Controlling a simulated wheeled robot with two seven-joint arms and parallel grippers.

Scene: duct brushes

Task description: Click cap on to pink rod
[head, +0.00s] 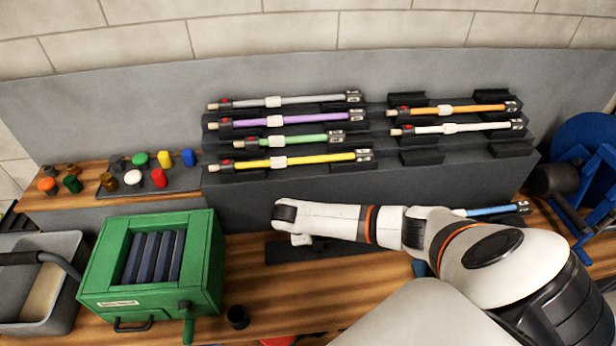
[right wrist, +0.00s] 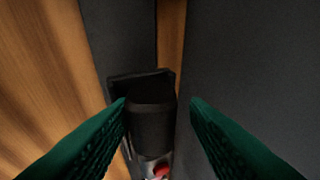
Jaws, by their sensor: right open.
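No pink rod is recognisable in either view. In the head view my right arm reaches in from the right and hides part of a low black holder (head: 290,251) on the bench; its fingers do not show there. In the right wrist view the right gripper (right wrist: 158,104) is open, with its green fingers either side of a black cylindrical piece (right wrist: 152,128). A small red spot (right wrist: 160,171) shows below that piece; I cannot tell if it is a cap. Several coloured caps, including a red cap (head: 159,178) and a white cap (head: 134,177), stand at the left. My left gripper is not in view.
Several rods lie on the stepped grey rack, among them a yellow rod (head: 320,159) and an orange rod (head: 460,109). A blue rod (head: 490,211) shows past my arm. A green box (head: 207,262), a grey bin (head: 62,315) and a small black cup (head: 238,316) stand at the left.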

